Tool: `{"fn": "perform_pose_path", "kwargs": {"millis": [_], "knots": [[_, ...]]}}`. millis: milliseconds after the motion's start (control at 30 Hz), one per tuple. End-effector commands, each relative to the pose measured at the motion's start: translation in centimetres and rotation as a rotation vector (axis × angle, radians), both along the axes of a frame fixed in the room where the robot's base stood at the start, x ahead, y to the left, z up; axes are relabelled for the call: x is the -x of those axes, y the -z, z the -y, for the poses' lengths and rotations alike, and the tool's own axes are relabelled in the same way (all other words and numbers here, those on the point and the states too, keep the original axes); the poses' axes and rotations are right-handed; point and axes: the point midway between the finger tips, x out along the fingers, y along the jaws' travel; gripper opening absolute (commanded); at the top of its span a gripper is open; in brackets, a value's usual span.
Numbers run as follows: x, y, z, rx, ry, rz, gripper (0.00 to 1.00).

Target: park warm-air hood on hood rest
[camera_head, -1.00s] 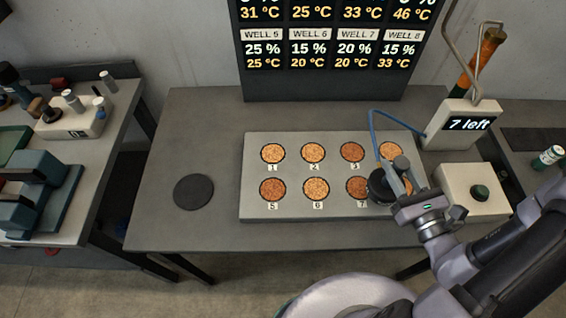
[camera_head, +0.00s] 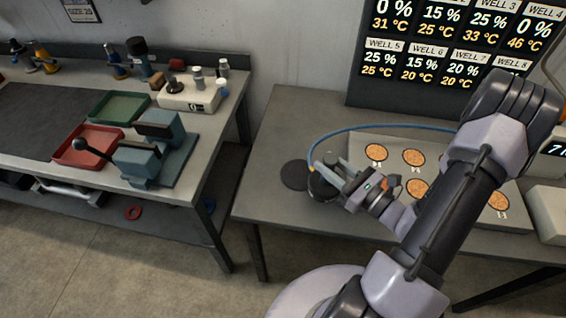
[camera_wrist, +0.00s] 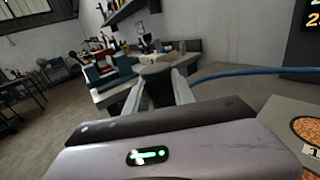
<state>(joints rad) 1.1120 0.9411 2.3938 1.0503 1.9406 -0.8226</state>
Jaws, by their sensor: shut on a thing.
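The warm-air hood (camera_head: 322,186) is a dark round piece with a blue hose running from it to the right. My gripper (camera_head: 338,172) is shut on it near the left end of the table. The hood's dark top also shows between the fingers in the wrist view (camera_wrist: 156,72). A flat dark disc, which looks like the hood rest (camera_head: 294,175), lies on the table just left of the hood. The hood overlaps the disc's right edge in the picture. I cannot tell how high the hood is above the table.
The plate with the wells (camera_head: 366,143) is right of my gripper, partly hidden by my arm. A dark readings board (camera_head: 375,88) stands behind. The left bench holds a red tray (camera_head: 88,147), a green tray (camera_head: 120,107) and a blue-grey press (camera_head: 150,155). A gap separates the bench from the table.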

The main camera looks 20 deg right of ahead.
Motion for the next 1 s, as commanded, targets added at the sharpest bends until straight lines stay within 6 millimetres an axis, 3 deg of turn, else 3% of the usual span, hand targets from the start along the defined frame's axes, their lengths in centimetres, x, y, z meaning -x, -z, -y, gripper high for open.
{"fn": "perform_pose_path", "kwargs": {"millis": [200,333,467,633,967,1000], "knots": [[-7.4,0.8,-1.7,0.002,-0.007,0.003,0.00],[-10.2,1.0,-2.2,0.002,-0.003,0.002,0.00],[-11.0,1.8,-2.3,-0.001,0.000,0.001,0.00],[-11.0,4.8,-2.3,-0.002,0.000,0.000,0.00],[-11.0,4.9,-2.3,0.000,0.000,0.001,0.00],[-11.0,4.9,-2.3,0.000,0.000,0.001,0.36]]}}
